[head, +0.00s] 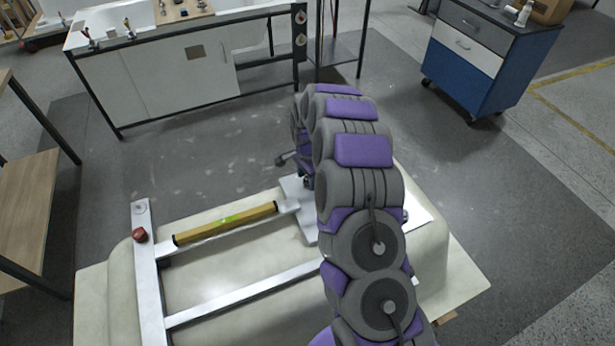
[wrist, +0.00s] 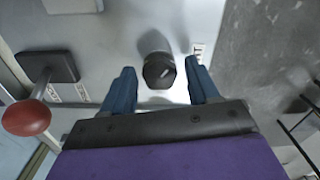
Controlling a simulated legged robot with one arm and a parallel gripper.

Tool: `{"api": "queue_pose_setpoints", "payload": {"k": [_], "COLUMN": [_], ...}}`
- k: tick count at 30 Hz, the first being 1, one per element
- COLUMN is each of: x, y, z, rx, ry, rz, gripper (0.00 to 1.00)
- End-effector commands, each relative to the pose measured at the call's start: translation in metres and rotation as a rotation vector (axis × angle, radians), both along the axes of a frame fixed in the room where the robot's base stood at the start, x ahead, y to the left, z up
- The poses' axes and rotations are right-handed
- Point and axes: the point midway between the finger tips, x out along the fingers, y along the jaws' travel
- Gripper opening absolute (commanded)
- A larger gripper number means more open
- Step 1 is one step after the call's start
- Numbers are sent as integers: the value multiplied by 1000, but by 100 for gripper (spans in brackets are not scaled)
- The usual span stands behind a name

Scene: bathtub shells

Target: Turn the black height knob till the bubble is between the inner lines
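The black height knob (wrist: 159,70) shows in the wrist view, on a pale metal plate. My gripper (wrist: 160,80) is open, its two blue fingers on either side of the knob with a visible gap at each side. In the head view my arm hides the knob and most of my gripper. A yellow-brown spirit level (head: 226,222) lies along a metal bar of the frame on the upturned cream tub shell (head: 215,292). Its green vial (head: 226,219) is near the middle; the bubble and lines are too small to read.
A red ball (wrist: 26,117) on a rod and a dark block (wrist: 47,66) stand left of my gripper in the wrist view. A red knob (head: 139,235) sits on the frame's left bar (head: 150,290). A blue drawer cabinet (head: 478,58) stands back right; a white bench (head: 160,75) stands behind.

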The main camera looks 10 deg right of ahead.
Motion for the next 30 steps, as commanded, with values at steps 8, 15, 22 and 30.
{"api": "queue_pose_setpoints", "payload": {"k": [8, 15, 22, 30], "x": [0, 1, 1, 0], "y": [0, 0, 0, -1], "z": [0, 0, 1, 3], "rx": [0, 0, -1, 0], "ry": [0, -1, -1, 0], "rz": [0, 0, 17, 142], "gripper": [33, 10, 9, 9]}}
